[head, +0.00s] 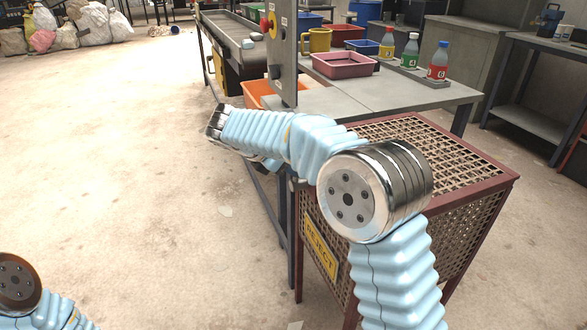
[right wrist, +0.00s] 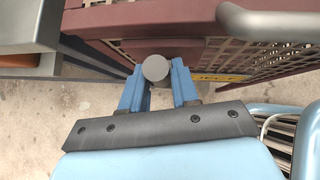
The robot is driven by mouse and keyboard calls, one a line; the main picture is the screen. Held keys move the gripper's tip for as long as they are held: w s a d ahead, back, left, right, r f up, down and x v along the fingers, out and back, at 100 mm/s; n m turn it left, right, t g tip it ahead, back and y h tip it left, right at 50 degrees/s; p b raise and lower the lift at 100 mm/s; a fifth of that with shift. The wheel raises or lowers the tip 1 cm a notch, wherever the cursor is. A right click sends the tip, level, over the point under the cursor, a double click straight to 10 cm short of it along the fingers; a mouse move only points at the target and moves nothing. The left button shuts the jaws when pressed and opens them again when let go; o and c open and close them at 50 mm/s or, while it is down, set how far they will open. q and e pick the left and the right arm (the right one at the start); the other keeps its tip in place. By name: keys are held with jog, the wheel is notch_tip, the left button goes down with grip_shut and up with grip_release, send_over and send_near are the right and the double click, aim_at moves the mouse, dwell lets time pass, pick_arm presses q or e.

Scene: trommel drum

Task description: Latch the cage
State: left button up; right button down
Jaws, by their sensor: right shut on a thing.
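The cage (head: 440,165) is a dark red frame with brown lattice on its top and sides and a yellow REJECT sign (head: 320,247). It stands under and beyond my right arm; its lid lies flat on top. In the right wrist view my right gripper (right wrist: 157,82) has its two blue fingers shut on a round grey knob (right wrist: 155,68), beside the cage's dark red frame (right wrist: 150,20). The knob's link to the latch is hidden. In the head view my right arm hides the gripper and knob. My left gripper is out of view.
A grey bar (right wrist: 265,25) crosses the wrist view.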

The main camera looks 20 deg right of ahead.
jog(key=shift+w+g, duration=0.2)
jog(key=shift+g, duration=0.2)
jog(key=c, duration=0.9)
grip_release()
jog(key=shift+d, duration=0.1)
jog(key=v, duration=1.3)
jog(key=shift+s+a+r, duration=0.15)
jog(key=shift+a+r, duration=0.1)
jog(key=shift+a, duration=0.05)
